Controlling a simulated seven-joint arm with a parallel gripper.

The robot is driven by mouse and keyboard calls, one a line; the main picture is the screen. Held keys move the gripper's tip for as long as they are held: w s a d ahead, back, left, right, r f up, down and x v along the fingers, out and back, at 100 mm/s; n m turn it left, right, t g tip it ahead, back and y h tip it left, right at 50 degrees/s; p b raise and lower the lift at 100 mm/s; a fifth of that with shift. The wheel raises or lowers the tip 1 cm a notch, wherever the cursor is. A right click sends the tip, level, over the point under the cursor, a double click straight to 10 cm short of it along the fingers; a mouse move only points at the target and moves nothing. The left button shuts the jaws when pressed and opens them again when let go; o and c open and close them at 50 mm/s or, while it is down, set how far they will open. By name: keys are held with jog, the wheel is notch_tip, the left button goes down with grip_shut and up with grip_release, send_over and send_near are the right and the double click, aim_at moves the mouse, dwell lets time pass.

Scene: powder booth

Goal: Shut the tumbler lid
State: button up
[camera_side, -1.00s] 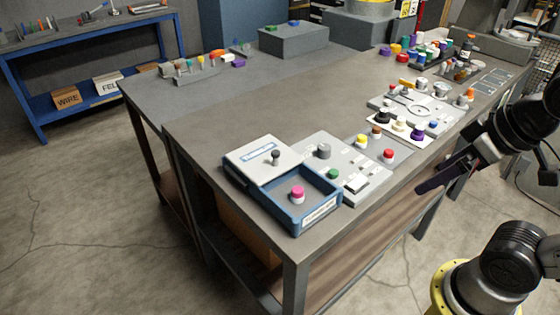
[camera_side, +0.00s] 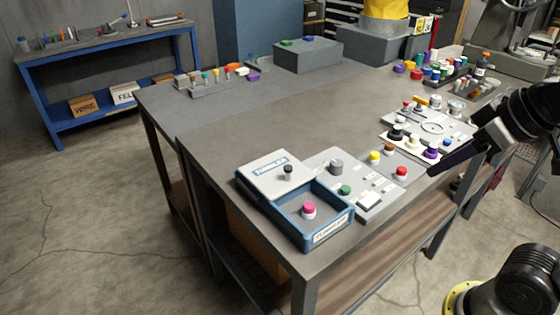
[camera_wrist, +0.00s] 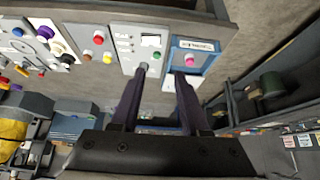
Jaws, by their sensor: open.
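The tumbler is a blue open-topped box (camera_side: 327,232) at the table's near corner in the side view; it also shows in the wrist view (camera_wrist: 209,60). Its pale lid (camera_side: 262,181), with a dark knob (camera_side: 288,172), sits over the back-left part. The front-right part is uncovered, showing a pink-topped piece (camera_side: 309,209) inside. In the wrist view, a finger hides part of the lid area. My gripper (camera_side: 432,172) is right of the box, near the table's right edge and apart from the lid. Its dark fingers are open and empty in the wrist view (camera_wrist: 160,76).
A grey panel (camera_side: 325,159) with a grey knob, green button and switch adjoins the box. A panel with yellow and red knobs (camera_side: 401,172) lies between box and gripper. More knobs and bottles crowd the far right. The table's middle-left is clear.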

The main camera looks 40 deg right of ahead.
jog(key=shift+n, duration=0.4)
jog(key=w+r, duration=0.2)
jog(key=w, duration=0.1)
jog(key=w+a+r, duration=0.1)
jog(key=w+r, duration=0.1)
jog(key=w, duration=0.2)
jog(key=w+a+r, duration=0.1)
jog(key=w+r, duration=0.1)
jog(key=w, duration=0.1)
jog(key=shift+w+r, duration=0.15)
jog(key=shift+w, duration=0.25)
grip_shut()
jog(key=n+g, duration=0.2)
jog(key=g, duration=0.1)
send_over(275, 174)
jog(key=s, duration=0.1)
notch_tip(275, 174, down, 9)
jog(key=shift+y, duration=0.4)
jog(key=x, duration=0.9)
jog(key=shift+w+d, duration=0.1)
jog(key=shift+d, duration=0.1)
jog(key=shift+f, duration=0.35)
jog(key=shift+s+d, duration=0.25)
jog(key=shift+s, duration=0.7)
jog(key=shift+s+d, duration=0.25)
jog(key=shift+s, duration=0.65)
